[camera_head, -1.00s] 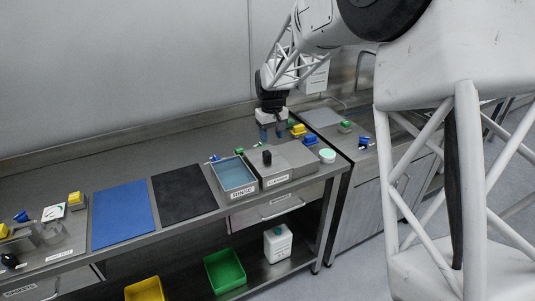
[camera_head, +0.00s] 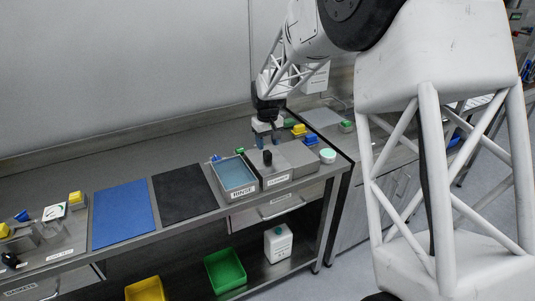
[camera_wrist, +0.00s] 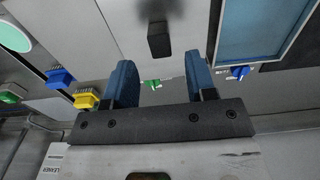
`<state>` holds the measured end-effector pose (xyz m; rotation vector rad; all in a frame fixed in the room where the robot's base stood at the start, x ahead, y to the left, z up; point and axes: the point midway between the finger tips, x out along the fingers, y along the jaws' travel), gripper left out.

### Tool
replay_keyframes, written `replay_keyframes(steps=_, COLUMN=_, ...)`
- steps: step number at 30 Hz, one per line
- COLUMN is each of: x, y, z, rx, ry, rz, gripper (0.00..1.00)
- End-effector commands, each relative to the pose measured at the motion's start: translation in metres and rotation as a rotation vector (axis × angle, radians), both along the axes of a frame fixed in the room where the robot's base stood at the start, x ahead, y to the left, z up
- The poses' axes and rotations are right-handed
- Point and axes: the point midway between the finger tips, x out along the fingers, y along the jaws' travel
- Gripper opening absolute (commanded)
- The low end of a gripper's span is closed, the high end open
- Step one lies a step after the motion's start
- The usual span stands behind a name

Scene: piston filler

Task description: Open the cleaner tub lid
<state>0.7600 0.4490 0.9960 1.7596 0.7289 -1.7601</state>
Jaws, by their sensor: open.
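The cleaner tub (camera_head: 277,180) stands on the steel counter, with a label on its front. Its grey metal lid (camera_head: 279,164) lies over it and carries a black knob (camera_head: 267,157). In the wrist view, the knob (camera_wrist: 160,40) appears beyond the fingertips, roughly centred between them, with the grey lid (camera_wrist: 185,22) around it. My gripper (camera_head: 266,141) hangs just behind and above the knob. Its two blue fingers (camera_wrist: 160,75) are spread, with nothing held between them. The inside of the tub is hidden by the lid.
The open rinse tub (camera_head: 234,176) with bluish liquid stands directly left of the cleaner tub. Yellow (camera_head: 299,130) and blue (camera_head: 311,140) brushes and a round mint-topped container (camera_head: 327,156) are to the right. Black (camera_head: 184,198) and blue (camera_head: 123,213) mats lie left.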

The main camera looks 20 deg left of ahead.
Motion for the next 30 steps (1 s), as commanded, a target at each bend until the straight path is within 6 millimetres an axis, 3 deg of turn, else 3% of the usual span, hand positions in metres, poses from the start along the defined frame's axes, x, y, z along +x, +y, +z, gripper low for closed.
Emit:
replay_keyframes(steps=12, x=0.000, y=0.000, z=-0.045, rx=0.000, ry=0.000, rz=0.000, gripper=0.51)
replay_keyframes(steps=25, x=0.000, y=0.000, z=-0.052, rx=0.000, ry=0.000, rz=0.000, gripper=0.51)
replay_keyframes(steps=30, x=0.000, y=0.000, z=-0.052, rx=0.000, ry=0.000, rz=0.000, gripper=0.27)
